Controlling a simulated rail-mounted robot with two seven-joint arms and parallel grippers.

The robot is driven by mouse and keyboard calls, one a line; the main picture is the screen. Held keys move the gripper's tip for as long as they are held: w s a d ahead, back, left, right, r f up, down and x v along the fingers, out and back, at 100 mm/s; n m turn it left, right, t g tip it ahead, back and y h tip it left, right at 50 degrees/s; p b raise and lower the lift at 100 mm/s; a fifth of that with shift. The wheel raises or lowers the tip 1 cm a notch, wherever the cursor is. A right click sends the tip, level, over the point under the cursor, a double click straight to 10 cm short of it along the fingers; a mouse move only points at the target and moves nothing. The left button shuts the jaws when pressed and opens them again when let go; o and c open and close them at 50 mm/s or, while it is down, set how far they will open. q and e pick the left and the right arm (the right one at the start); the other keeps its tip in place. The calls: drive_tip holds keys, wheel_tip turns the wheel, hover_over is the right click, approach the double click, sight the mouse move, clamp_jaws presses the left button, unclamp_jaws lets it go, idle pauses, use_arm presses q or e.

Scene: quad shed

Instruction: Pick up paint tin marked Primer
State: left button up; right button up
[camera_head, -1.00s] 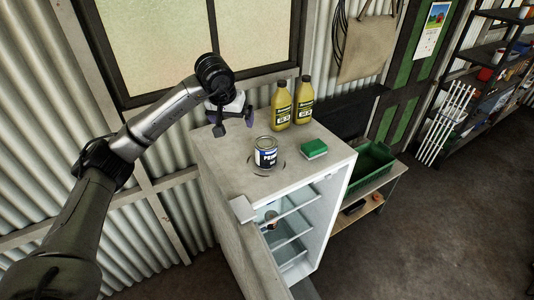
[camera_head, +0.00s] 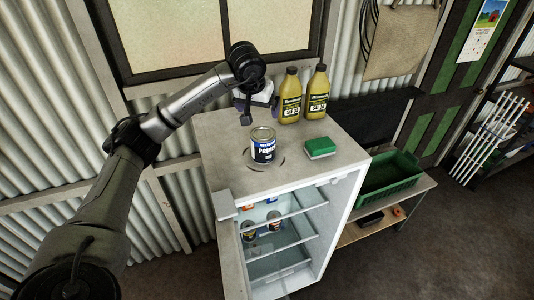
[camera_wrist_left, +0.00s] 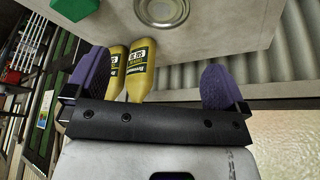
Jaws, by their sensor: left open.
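The paint tin marked Primer (camera_head: 263,146) stands upright on top of the white fridge (camera_head: 222,174), with a dark blue label and a metal lid. In the left wrist view the tin (camera_wrist_left: 162,10) shows at the top edge, partly cut off. My left gripper (camera_head: 258,110) is above the back of the fridge top, behind the tin and apart from it. In the left wrist view its two purple-padded fingers (camera_wrist_left: 157,78) are wide apart with nothing held between them. My right gripper is in neither view.
Two yellow bottles (camera_head: 290,97) (camera_head: 317,93) stand at the back of the fridge top, close right of my left gripper. A green sponge (camera_head: 320,147) lies right of the tin. The fridge door is open. A green crate (camera_head: 391,177) sits on a low bench.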

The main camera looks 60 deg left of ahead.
sight(263, 134)
use_arm(q)
drive_tip(key=x, duration=1)
drive_tip(key=shift+s+d+f, duration=0.2)
drive_tip(key=shift+s+f, duration=0.05)
drive_tip(key=p+x, duration=0.2)
drive_tip(key=x, duration=0.2)
drive_tip(key=shift+s+f, duration=0.1)
drive_tip(key=shift+w+a+f, duration=0.2)
drive_tip(key=shift+a+f, duration=0.05)
drive_tip(key=shift+f, duration=0.3)
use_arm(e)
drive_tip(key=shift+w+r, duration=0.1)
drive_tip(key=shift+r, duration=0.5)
use_arm(q)
drive_tip(key=c, duration=0.7)
drive_tip(key=shift+r, duration=0.1)
drive_tip(key=c, duration=0.3)
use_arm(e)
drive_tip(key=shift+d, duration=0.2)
